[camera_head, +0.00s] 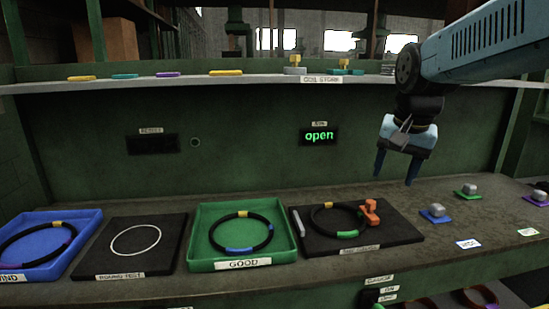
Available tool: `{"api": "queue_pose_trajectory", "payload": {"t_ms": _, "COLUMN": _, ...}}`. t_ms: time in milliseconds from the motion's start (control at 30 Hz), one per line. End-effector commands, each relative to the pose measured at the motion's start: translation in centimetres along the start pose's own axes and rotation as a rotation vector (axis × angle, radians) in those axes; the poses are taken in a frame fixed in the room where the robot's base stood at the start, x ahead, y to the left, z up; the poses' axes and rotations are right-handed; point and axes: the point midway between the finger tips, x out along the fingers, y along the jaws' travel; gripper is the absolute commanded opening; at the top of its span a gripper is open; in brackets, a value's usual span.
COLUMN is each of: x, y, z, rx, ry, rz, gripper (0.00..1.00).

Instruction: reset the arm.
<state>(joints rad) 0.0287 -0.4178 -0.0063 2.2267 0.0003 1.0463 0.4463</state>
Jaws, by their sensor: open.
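My gripper (394,175) hangs at the right of the view, above the back of the bench. My blue arm comes in from the upper right. The gripper is clear of the bench top and of every object.
A green "GOOD" tray (197,245) holds a banded black ring (242,232). A black board (405,230) right of it bears another ring (340,220) and an orange clamp (370,212). A blue tray (88,226), a round-test board (176,232) and small knobbed pads (436,213) also stand there.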

Motion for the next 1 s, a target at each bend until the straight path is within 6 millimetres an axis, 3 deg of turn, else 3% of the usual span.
{"api": "queue_pose_trajectory", "payload": {"t_ms": 200, "x": -0.3, "y": 1.9, "z": 5.2, "rx": -0.221, "ry": 0.091, "rz": -0.038, "gripper": 0.58}}
{"api": "queue_pose_trajectory", "payload": {"t_ms": 433, "x": 0.2, "y": 3.5, "z": 9.0, "rx": -0.409, "ry": 0.171, "rz": -0.054, "gripper": 0.58}}
{"api": "queue_pose_trajectory", "payload": {"t_ms": 600, "x": 0.5, "y": 3.9, "z": 10.2, "rx": -0.471, "ry": 0.198, "rz": -0.056, "gripper": 0.58}}
{"api": "queue_pose_trajectory", "payload": {"t_ms": 1000, "x": 0.6, "y": 4.0, "z": 10.3, "rx": -0.479, "ry": 0.200, "rz": -0.056, "gripper": 0.58}}
